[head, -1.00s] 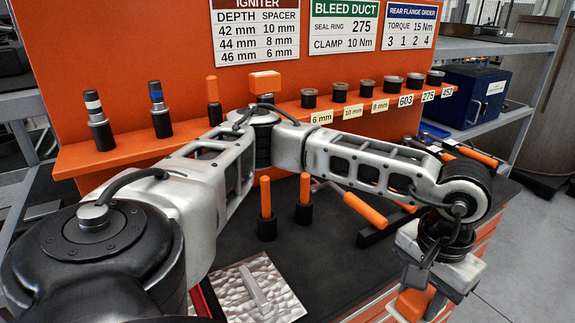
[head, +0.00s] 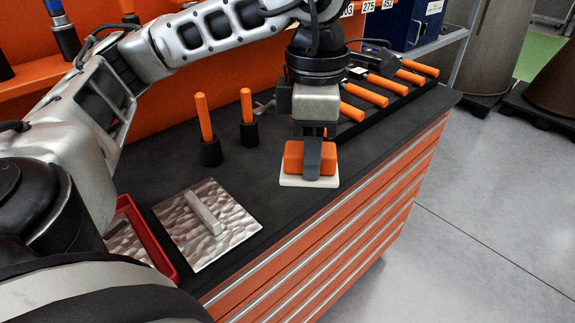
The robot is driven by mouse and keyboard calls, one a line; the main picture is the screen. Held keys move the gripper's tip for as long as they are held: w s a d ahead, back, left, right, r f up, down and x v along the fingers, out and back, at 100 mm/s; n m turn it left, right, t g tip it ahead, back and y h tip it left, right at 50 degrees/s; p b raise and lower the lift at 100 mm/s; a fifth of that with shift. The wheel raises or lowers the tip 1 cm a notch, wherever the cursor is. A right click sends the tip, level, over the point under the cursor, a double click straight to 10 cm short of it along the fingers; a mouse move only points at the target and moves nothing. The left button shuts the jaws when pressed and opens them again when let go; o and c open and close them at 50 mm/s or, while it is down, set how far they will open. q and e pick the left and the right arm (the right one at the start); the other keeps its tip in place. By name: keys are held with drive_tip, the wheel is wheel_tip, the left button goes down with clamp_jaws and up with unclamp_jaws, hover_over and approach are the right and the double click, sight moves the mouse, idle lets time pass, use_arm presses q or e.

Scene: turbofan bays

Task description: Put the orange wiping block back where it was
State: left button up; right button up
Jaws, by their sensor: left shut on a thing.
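The orange wiping block (head: 296,158) has a pale pad on its underside. My left gripper (head: 313,160) is shut on it, pointing down, over the right front part of the black bench top (head: 265,215). The pad is at or just above the bench top; I cannot tell whether it touches. The gripper's near finger covers part of the block's front. My right gripper is not in view.
Two orange-handled tools (head: 204,118) stand in black holders left of the block. A rack of several orange-handled tools (head: 365,95) lies behind it. A metal plate with a handle (head: 207,225) and a red tray (head: 150,240) are at front left.

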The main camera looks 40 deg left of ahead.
sight(285, 149)
use_arm(q)
drive_tip(key=s+n, duration=0.1)
drive_tip(key=n, duration=0.2)
drive_tip(key=a+r+n+b, duration=0.1)
drive_tip(key=n, duration=0.2)
drive_tip(key=s+a+n, duration=0.1)
drive_tip(key=n, duration=0.1)
drive_tip(key=shift+s+a+r+n+b, duration=0.1)
drive_tip(key=shift+s+r+n+b, duration=0.05)
drive_tip(key=shift+s+n+b, duration=0.25)
drive_tip(key=shift+w+a+n, duration=0.1)
drive_tip(key=shift+a+n, duration=0.05)
drive_tip(key=shift+n, duration=0.15)
drive_tip(key=w+a+f, duration=0.8)
drive_tip(key=w, duration=0.1)
drive_tip(key=shift+a+b, duration=0.1)
drive_tip(key=shift+b, duration=0.3)
drive_tip(key=shift+w+a+f, duration=0.2)
drive_tip(key=shift+w+f, duration=0.2)
drive_tip(key=shift+f, duration=0.1)
drive_tip(key=f, duration=0.3)
drive_tip(key=shift+w+a+f, duration=0.1)
drive_tip(key=shift+w+a, duration=0.1)
drive_tip(key=shift+a, duration=0.05)
drive_tip(key=shift+f, duration=0.3)
